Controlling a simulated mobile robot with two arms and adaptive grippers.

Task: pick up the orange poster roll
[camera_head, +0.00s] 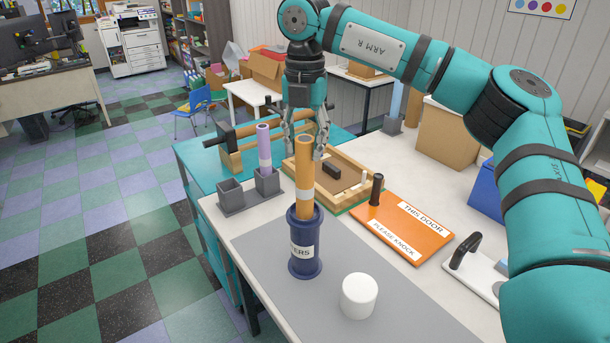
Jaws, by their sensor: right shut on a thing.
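The orange poster roll (304,163) stands upright, with a pale band around its lower visible part. Its lower end is hidden inside the dark blue cylindrical holder (305,262), which has a white label ending in "ERS". My right gripper (305,148) comes down from above with its fingers on either side of the roll's top. It is shut on the roll. My left gripper is not in view.
A lilac roll (264,147) stands in a grey holder (233,199) to the left. A wooden tray (340,203) lies behind. An orange sign (402,228) and a handled white block (478,272) lie right. A white cylinder (359,297) stands in front on the grey mat (262,250).

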